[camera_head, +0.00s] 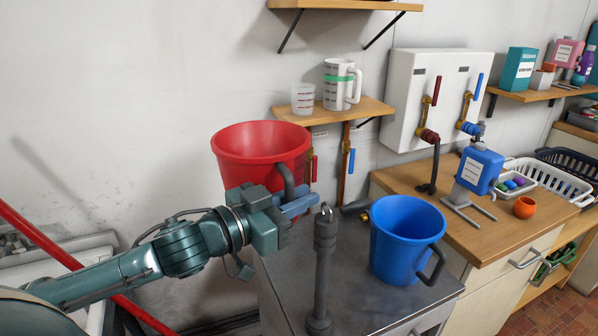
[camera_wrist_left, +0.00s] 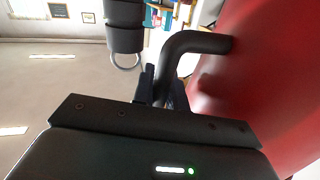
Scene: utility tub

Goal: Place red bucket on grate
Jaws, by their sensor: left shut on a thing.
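The red bucket (camera_head: 255,148) is upright in the head view, off the grey worktop and in front of the wall. My left gripper (camera_head: 291,203) is shut on its dark handle, at the bucket's lower right side. In the left wrist view the red bucket (camera_wrist_left: 275,65) fills the right side, and its dark handle (camera_wrist_left: 195,43) runs in between the fingers of my left gripper (camera_wrist_left: 163,88). I cannot make out a grate clearly in either view. My right gripper is not in view.
A dark grey post (camera_head: 322,265) with a ring on top stands close to my left gripper. A blue bucket (camera_head: 398,245) stands on the grey worktop (camera_head: 350,305). A small shelf (camera_head: 345,112) with a jug (camera_head: 338,85) is behind. A red bar (camera_head: 40,240) slants at lower left.

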